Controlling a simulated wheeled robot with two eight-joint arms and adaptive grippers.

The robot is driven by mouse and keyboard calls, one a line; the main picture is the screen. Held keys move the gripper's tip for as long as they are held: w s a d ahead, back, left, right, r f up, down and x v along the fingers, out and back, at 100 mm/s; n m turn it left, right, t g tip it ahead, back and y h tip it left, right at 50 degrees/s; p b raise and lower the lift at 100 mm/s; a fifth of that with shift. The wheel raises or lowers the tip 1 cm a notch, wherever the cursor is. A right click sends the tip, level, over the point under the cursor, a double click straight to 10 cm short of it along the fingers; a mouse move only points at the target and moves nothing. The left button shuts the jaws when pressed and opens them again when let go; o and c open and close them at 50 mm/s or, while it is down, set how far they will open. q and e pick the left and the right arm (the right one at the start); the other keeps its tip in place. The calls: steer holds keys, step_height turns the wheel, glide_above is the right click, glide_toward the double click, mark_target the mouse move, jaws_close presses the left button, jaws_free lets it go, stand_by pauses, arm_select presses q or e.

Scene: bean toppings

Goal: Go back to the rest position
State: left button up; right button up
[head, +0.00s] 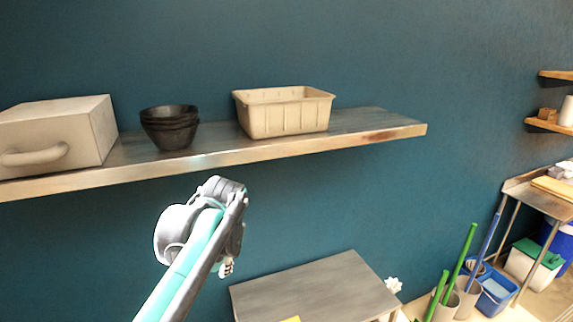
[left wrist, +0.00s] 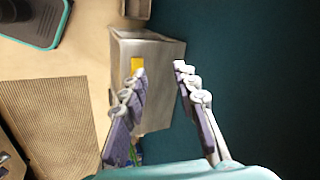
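My left arm rises from the bottom of the head view, in front of the wall and below the shelf. My left gripper (head: 227,268) hangs at its end, pointing down, and its fingers are mostly hidden behind the arm there. In the left wrist view the left gripper (left wrist: 159,70) has its two fingers apart with nothing between them. Beyond the fingers is the top of a grey metal table (left wrist: 152,104), which also shows in the head view (head: 315,290). My right gripper is not in view.
A wooden shelf (head: 290,149) above the arm holds a box with a handle (head: 60,132), stacked dark bowls (head: 171,128) and a beige bin (head: 284,112). A yellow item (left wrist: 137,65) lies on the table. Green-handled tools (head: 463,255) and a blue bucket (head: 497,297) stand at the right.

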arm_select(q)
steer(key=s+f+n+t+h+b, duration=0.1)
steer(key=s+f+n+b, duration=0.2)
steer(key=f, duration=0.9)
steer(key=s+d+f+n+t+h+b, duration=0.1)
steer(key=s+f+n+b, duration=0.2)
steer(key=s+f+b, duration=0.5)
steer(key=s+f+n+t+b, duration=0.1)
steer(key=s+f+b, duration=0.5)
steer(key=f, duration=1.1)
steer(key=n+b, duration=0.1)
steer(key=b, duration=0.2)
steer(key=shift+s+d+n+h, duration=0.15)
steer(key=shift+d+n+h, duration=0.2)
steer(key=shift+n+h, duration=0.05)
